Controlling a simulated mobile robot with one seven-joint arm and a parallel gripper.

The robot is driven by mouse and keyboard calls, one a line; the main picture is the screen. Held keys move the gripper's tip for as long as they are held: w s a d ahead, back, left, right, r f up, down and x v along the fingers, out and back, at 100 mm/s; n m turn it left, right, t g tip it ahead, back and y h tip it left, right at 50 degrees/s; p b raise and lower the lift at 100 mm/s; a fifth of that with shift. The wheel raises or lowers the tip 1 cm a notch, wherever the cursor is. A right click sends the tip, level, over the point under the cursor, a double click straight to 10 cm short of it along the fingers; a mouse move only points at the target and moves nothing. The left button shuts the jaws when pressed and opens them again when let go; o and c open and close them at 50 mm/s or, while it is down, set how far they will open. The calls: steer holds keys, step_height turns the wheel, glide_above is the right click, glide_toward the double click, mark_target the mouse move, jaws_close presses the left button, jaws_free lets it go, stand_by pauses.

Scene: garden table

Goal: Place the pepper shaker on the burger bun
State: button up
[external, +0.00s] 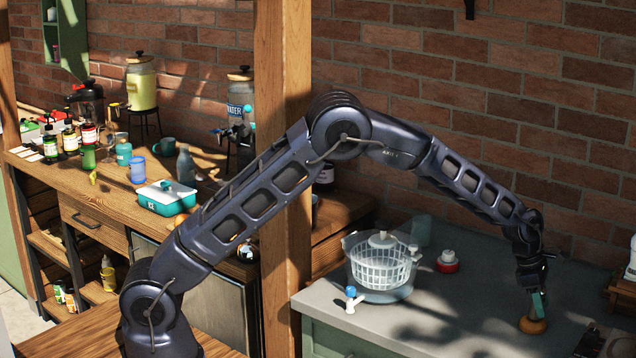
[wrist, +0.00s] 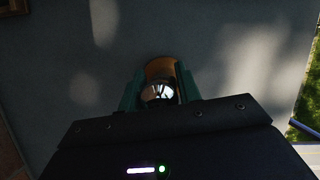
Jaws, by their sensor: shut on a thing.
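My gripper (external: 540,302) points down over the right part of the grey counter. In the wrist view its green fingers (wrist: 159,88) are shut on the pepper shaker, whose shiny rounded top (wrist: 157,93) shows between them. The burger bun (external: 533,325) is a round brown shape on the counter right below the fingertips. An orange-brown part of it (wrist: 160,67) shows just beyond the shaker in the wrist view. The shaker's body is hidden by the fingers, and I cannot tell whether its base touches the bun.
A clear salad spinner (external: 383,264) stands left on the grey counter (external: 465,300), with a red-and-white item (external: 448,261) beside it and a small blue-topped item (external: 351,299) at the front edge. Dark slats (external: 604,343) lie right of the bun. The counter between spinner and bun is clear.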

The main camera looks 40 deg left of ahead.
steer(key=o, duration=1)
steer(key=shift+o, duration=0.2)
steer(key=v, duration=1.2)
steer(key=shift+s+d+r, duration=0.1)
